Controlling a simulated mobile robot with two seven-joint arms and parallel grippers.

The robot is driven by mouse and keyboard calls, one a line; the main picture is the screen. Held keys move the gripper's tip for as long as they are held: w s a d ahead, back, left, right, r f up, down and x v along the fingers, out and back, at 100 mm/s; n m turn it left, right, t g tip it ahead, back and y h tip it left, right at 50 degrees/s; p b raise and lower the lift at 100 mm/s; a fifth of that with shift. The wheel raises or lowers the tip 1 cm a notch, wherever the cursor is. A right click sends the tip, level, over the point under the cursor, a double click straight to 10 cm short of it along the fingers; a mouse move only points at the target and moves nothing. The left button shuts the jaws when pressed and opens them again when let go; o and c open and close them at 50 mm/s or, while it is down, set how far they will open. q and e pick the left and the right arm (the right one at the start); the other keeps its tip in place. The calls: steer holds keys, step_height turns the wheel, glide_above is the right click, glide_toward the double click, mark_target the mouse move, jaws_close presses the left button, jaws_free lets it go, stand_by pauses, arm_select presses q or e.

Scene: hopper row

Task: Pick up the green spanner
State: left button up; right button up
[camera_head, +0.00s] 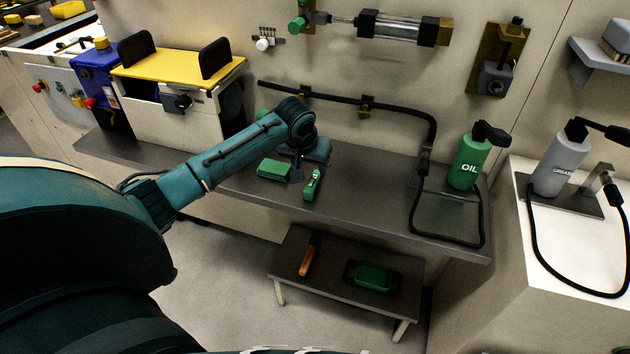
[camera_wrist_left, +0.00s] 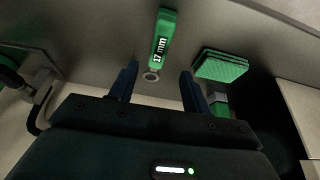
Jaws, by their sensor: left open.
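The green spanner (camera_head: 313,184) lies on the grey metal shelf, just to the right of my left gripper in the head view. In the left wrist view the green spanner (camera_wrist_left: 163,38) shows a "17 mm" label and a ring end towards me. My left gripper (camera_head: 297,176) is over the shelf, open and empty. In the left wrist view its two fingers (camera_wrist_left: 159,72) stand apart, with the spanner's ring end appearing between their tips. Whether the fingers reach down to the spanner's height I cannot tell. My right gripper is not in view.
A green pad (camera_head: 273,168) lies left of the spanner. A green oil bottle (camera_head: 468,163) and a black hose (camera_head: 412,205) stand to the right on the shelf (camera_head: 365,190). A low bench (camera_head: 330,292) below holds an orange-handled tool and a green block.

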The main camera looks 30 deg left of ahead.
mark_target(314, 178)
arm_select(q)
steer(key=shift+d+x, duration=0.1)
steer(key=shift+x, duration=1.3)
steer(key=shift+d+x, duration=0.15)
steer(key=shift+x, duration=1.25)
steer(key=shift+f, duration=0.2)
steer(key=shift+c, duration=0.6)
steer(key=shift+p, duration=0.3)
jaws_close()
step_height(314, 178, up, 11)
steer(key=shift+f+b, duration=0.2)
steer(key=shift+b, duration=0.1)
